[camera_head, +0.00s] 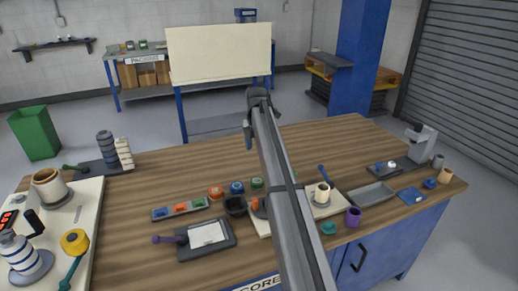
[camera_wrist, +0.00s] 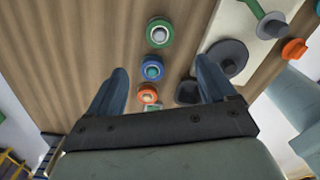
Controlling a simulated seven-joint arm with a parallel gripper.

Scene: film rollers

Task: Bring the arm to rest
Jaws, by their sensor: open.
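My gripper (camera_head: 248,134) hangs from the arm's far end in the head view, above the middle of the wooden worktop (camera_head: 300,147); the arm hides part of it. In the wrist view its two blue fingers (camera_wrist: 162,68) are spread apart, with nothing held between them. Beyond the fingers, on the worktop below, lie a green roller (camera_wrist: 159,32), a blue roller (camera_wrist: 152,69) and an orange roller (camera_wrist: 148,94) in a row. In the head view the orange roller (camera_head: 216,193), blue roller (camera_head: 237,187) and green roller (camera_head: 257,183) sit left of my arm.
A tray of coloured parts (camera_head: 155,215) and a dark clipboard-like tray (camera_head: 190,250) lie left of my arm. A cup (camera_head: 322,193), a purple cup (camera_head: 353,216) and a grey tray (camera_head: 372,194) are on the right. The worktop's back middle is clear.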

